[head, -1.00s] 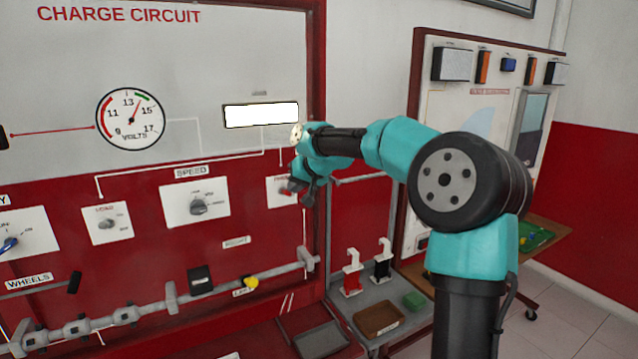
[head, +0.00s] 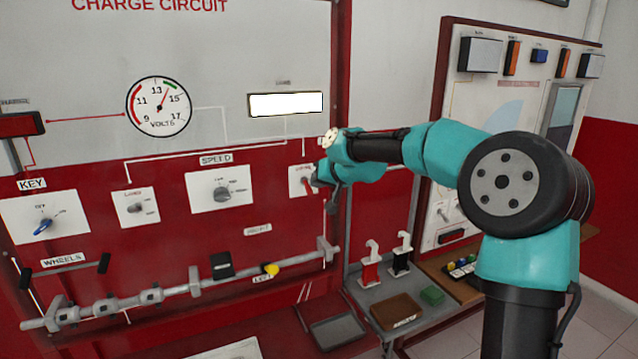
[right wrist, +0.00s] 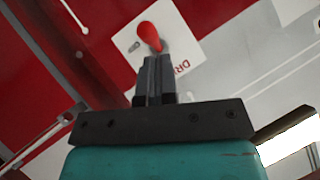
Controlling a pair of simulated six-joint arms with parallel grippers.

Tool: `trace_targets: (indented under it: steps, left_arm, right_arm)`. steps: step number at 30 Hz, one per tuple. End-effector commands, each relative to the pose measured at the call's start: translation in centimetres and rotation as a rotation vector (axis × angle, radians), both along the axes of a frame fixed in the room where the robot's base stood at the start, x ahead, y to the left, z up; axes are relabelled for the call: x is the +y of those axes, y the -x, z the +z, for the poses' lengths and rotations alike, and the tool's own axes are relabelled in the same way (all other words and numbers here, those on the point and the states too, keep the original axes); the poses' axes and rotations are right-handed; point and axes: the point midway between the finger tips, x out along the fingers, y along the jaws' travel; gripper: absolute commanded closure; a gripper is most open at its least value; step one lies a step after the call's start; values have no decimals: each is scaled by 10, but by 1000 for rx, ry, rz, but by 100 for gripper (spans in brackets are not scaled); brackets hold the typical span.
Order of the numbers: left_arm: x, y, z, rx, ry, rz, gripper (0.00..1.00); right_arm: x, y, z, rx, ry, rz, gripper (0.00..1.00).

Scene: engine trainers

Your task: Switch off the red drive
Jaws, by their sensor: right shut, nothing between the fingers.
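The red drive switch (head: 306,182) is a small red lever on a white plate marked DRIVE, at the right end of the panel's row of controls. In the right wrist view the red lever (right wrist: 150,36) stands just beyond my fingertips, with a small grey toggle or post beside it on the plate. My right gripper (head: 314,184) is shut and empty, its fingers together (right wrist: 157,62) and pointing at the lever. I cannot tell whether they touch it. The gripper partly covers the plate in the head view. My left gripper is not in view.
Left along the panel are the speed knob (head: 222,195), a smaller knob (head: 138,208) and the blue key (head: 42,227). A grey rod (head: 110,304) runs below. A grey shelf with red and black clamps (head: 371,273) and a brown tray (head: 397,311) stands at lower right.

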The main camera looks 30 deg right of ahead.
Motion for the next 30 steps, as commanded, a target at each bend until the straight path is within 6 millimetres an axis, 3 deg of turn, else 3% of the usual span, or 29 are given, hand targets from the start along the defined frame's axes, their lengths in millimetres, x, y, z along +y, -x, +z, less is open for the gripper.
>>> trace_targets:
  steps: [21, 30]
  left_arm:
    - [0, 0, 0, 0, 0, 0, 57]
    - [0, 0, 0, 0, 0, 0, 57]
  right_arm:
    - [-1, 2, 13, 0, -1, -1, 100]
    - [-15, 17, 42, -2, -1, 1, 100]
